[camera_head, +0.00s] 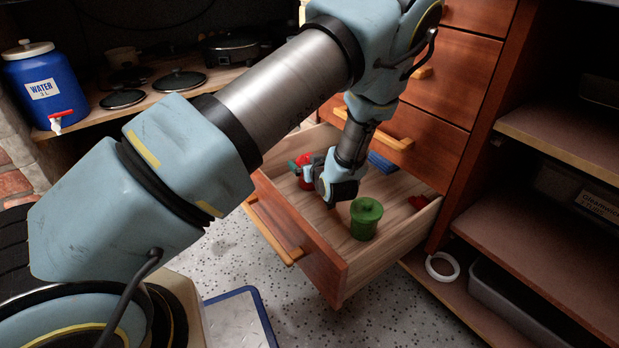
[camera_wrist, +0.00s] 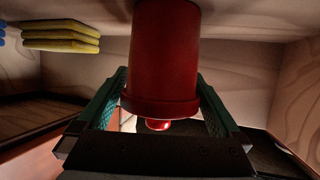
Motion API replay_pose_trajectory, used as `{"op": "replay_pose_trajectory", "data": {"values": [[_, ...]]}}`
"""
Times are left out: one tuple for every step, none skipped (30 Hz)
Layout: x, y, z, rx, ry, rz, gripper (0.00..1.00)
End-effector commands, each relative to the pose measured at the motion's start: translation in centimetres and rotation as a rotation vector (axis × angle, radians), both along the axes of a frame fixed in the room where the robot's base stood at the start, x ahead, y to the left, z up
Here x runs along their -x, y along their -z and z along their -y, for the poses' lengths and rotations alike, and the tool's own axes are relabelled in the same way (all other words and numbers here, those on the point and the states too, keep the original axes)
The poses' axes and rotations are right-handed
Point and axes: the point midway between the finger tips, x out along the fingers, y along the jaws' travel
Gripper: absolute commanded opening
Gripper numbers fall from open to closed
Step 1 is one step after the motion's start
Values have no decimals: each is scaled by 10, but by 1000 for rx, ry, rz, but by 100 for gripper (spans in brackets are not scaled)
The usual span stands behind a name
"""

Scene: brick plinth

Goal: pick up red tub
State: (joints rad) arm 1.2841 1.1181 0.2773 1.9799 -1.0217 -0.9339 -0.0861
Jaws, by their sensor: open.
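The red tub (camera_wrist: 165,55) fills the middle of the wrist view, with its lid rim and round knob towards my gripper (camera_wrist: 160,78). The two fingers are open, one on each side of the tub. I cannot tell whether either touches it.
A yellow stack (camera_wrist: 60,37) shows in the wrist view.

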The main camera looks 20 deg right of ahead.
Motion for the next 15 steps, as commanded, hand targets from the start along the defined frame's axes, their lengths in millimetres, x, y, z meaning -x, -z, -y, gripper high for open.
{"op": "replay_pose_trajectory", "data": {"values": [[0, -1, 0, 0, 0, 0, 100], [0, -1, 0, 0, 0, 0, 100], [1, -1, 0, 0, 0, 0, 98], [0, -1, 0, 0, 0, 0, 94], [1, -1, 0, 0, 0, 0, 91], [1, -1, 0, 0, 0, 0, 86], [1, -1, 0, 0, 0, 0, 83], [1, -1, 0, 0, 0, 0, 80], [1, -1, 0, 0, 0, 0, 75], [1, -1, 0, 0, 0, 0, 72], [1, -1, 0, 0, 0, 0, 68], [1, -1, 0, 0, 0, 0, 64], [1, -1, 0, 0, 0, 0, 61], [1, -1, 0, 0, 0, 0, 57], [1, -1, 0, 0, 0, 0, 53]]}}
